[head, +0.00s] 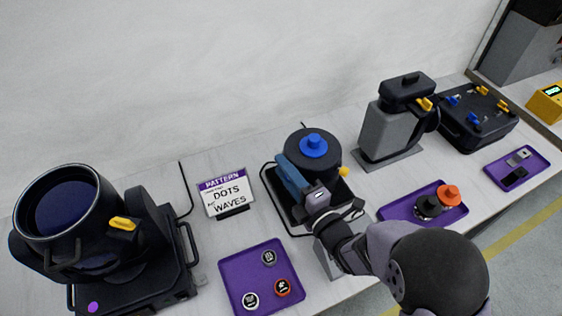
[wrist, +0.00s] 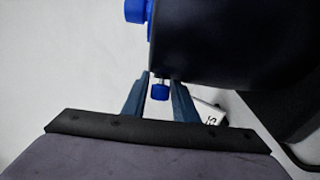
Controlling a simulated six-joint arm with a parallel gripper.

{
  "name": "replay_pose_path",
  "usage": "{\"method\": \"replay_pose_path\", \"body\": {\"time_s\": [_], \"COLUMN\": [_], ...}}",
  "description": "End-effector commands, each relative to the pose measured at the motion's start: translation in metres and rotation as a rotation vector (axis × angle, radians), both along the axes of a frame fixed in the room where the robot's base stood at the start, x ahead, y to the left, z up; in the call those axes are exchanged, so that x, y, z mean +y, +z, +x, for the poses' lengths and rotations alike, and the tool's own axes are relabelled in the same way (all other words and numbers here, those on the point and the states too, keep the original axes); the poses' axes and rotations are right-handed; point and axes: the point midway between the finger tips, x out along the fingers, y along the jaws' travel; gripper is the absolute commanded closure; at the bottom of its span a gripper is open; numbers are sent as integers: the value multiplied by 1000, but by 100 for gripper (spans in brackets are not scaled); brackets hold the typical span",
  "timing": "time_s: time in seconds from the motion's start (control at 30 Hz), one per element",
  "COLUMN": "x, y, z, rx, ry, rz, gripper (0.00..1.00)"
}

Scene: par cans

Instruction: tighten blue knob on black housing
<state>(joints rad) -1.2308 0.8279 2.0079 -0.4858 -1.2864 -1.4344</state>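A black round housing (head: 322,171) stands on the table at the centre, with a large blue knob (head: 314,146) on its top and a yellow knob (head: 343,171) on its right side. In the wrist view the housing (wrist: 230,45) fills the upper right, and the large blue knob (wrist: 136,11) shows at the top. A small blue knob (wrist: 160,92) on a thin metal stem sits below the housing there. My gripper (wrist: 160,80) is open, its two blue fingers on either side of the small knob with gaps showing. In the head view my gripper (head: 287,170) is at the housing's left side and hides that knob.
A large black lamp (head: 75,220) stands at left, near a pattern sign (head: 226,194). A purple tray (head: 238,268) with round discs lies in front. A grey lamp (head: 387,130), another purple tray (head: 395,211) and a black box (head: 470,125) with knobs are at right.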

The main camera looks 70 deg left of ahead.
Motion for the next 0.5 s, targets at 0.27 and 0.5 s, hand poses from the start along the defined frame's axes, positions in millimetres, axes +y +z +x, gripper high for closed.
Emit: {"method": "replay_pose_path", "body": {"time_s": [0.27, 0.5], "x": [16, 17], "y": [0, -1], "z": [-2, -2], "rx": [0, 0], "ry": [1, 0], "rz": [0, -1], "gripper": [74, 74]}}
